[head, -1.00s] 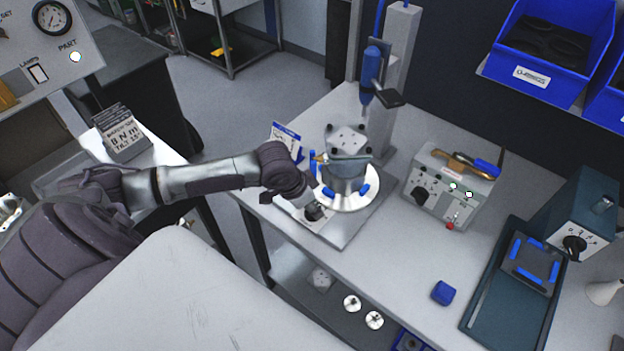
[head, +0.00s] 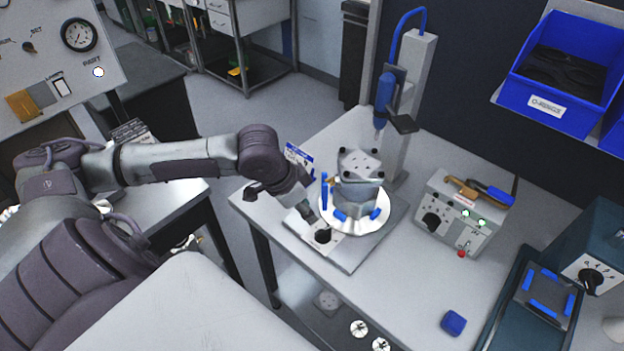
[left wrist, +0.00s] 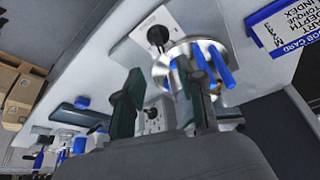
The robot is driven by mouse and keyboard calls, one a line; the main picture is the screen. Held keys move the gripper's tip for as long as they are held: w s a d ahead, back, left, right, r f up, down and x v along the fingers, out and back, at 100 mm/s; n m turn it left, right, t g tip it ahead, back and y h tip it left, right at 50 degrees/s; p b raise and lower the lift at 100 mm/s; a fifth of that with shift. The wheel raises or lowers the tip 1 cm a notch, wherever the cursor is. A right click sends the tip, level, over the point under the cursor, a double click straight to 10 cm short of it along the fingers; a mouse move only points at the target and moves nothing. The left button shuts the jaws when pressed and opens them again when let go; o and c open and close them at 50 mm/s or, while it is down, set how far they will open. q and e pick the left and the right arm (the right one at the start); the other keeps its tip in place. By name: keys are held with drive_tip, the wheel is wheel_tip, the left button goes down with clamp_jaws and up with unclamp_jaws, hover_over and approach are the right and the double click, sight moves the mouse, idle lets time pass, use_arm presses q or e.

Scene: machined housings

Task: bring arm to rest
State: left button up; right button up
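My left arm reaches in from the left in the head view, and its gripper (head: 306,212) is low beside the round fixture (head: 352,226), to its left. In the left wrist view the two dark green fingers (left wrist: 160,98) stand apart with no part held between them. A grey machined housing (head: 358,184) with a flat bolted top plate sits upright on the fixture's bright disc, among blue pins. The disc (left wrist: 186,52) also shows in the left wrist view, partly behind one finger. My right gripper is in neither view.
A blue driver (head: 384,100) hangs on a post behind the fixture. A control box (head: 460,213) stands to the right, with a blue block (head: 453,323) in front. A job card (head: 299,161) stands behind my wrist. The table's front edge is close to my arm.

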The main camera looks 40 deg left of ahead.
use_arm(q)
drive_tip(key=shift+s+r, duration=0.1)
drive_tip(key=shift+r, duration=0.2)
drive_tip(key=shift+f, duration=0.1)
